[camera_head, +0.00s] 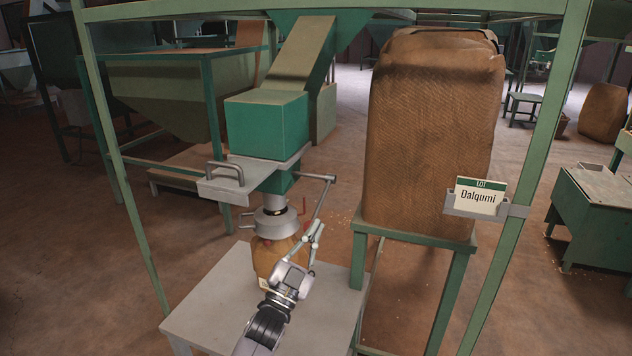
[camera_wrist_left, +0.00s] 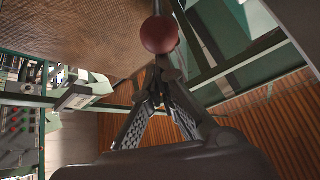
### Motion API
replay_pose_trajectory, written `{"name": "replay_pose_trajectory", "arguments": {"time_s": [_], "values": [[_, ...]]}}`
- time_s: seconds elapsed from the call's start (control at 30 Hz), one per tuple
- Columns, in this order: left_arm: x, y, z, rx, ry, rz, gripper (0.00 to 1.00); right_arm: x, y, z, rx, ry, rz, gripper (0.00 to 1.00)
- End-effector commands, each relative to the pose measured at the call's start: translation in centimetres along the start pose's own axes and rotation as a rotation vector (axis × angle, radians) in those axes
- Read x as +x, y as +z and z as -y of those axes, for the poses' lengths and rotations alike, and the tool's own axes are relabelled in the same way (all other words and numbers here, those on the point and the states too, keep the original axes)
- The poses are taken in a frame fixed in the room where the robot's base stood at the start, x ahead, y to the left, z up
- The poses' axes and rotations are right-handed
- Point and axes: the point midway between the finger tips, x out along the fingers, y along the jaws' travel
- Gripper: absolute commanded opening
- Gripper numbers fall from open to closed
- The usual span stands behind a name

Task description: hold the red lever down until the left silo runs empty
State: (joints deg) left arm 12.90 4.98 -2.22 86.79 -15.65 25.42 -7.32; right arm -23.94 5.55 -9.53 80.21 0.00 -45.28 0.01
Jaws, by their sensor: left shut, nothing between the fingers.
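My left gripper (camera_head: 316,229) is shut and empty, its fingers pointing up beside the spout. In the left wrist view the closed fingertips (camera_wrist_left: 157,82) point towards a round red knob (camera_wrist_left: 160,35) on a grey rod; I cannot tell whether they touch it. In the head view a bent grey rod (camera_head: 322,196) runs down from the spout towards the gripper; its lower end is hard to make out. A teal feed box (camera_head: 267,124) with a sloping chute stands above the metal spout (camera_head: 275,222). Which silo is the left one, and its fill, I cannot tell. My right gripper is not in view.
A brown sack (camera_head: 265,257) stands under the spout on a pale table (camera_head: 205,313). A large burlap sack (camera_head: 430,135) stands on a green stand at right. A card reading "LOT Dalqumi" (camera_head: 480,196) hangs on a green post. A green hopper (camera_head: 165,95) stands behind at left.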

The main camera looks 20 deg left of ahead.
Motion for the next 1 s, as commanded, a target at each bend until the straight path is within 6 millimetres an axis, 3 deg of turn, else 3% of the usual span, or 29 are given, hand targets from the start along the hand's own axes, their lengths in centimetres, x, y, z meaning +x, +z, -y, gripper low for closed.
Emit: {"name": "replay_pose_trajectory", "arguments": {"time_s": [0.77,1.0], "values": [[-0.2,0.3,-0.1,0.0,0.001,0.009,0.0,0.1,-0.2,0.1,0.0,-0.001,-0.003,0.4],[-3.2,0.4,-0.1,0.0,0.003,0.013,0.0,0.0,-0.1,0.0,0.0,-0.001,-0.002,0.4]]}}
